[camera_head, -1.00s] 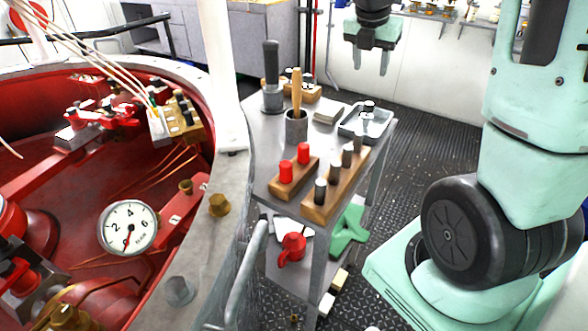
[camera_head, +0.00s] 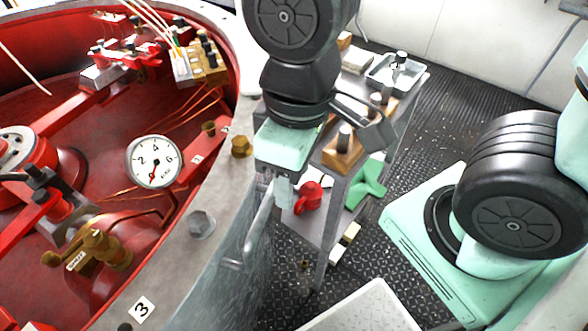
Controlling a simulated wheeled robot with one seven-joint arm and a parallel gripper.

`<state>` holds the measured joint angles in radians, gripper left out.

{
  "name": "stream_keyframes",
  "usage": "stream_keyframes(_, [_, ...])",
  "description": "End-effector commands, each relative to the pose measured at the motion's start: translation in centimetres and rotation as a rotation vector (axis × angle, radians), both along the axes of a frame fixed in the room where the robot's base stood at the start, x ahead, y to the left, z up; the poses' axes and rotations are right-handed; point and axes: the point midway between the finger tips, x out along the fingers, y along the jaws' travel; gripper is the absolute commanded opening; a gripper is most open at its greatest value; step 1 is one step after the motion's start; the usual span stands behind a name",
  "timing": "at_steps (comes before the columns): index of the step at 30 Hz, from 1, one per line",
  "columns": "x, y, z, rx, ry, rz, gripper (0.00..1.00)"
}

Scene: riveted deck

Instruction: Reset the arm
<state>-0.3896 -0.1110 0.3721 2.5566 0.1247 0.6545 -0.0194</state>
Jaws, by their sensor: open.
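My gripper (camera_head: 281,188) hangs from my arm in the middle of the head view, fingers pointing down. It is seen nearly edge-on, so the gap between the fingers is hard to make out; nothing shows held in it. It appears in front of the near side of the grey cart (camera_head: 333,211), close to a metal handrail (camera_head: 252,226) in the picture. Whether it touches either cannot be told. My dark wrist and mint-green hand cover much of the cart's top.
A red tank with a gauge (camera_head: 154,161) lies left, its grey rim carrying bolts (camera_head: 201,224). A metal tray (camera_head: 380,74) and a wooden block with dark pegs (camera_head: 343,157) sit on the cart. Dark deck is open right of the cart.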

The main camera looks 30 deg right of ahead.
Motion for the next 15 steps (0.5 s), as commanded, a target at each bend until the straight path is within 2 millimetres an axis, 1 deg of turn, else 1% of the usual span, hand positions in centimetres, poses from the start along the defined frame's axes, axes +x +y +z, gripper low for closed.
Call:
stream_keyframes(2, [-0.4,0.1,-0.1,0.000,0.004,-0.014,0.47])
stream_keyframes(10, [-0.3,0.1,0.1,0.000,0.004,-0.016,0.47])
stream_keyframes(13, [-0.3,0.1,1.1,0.000,0.004,-0.016,0.47])
stream_keyframes(15, [-0.3,0.1,2.3,0.000,0.004,-0.016,0.47])
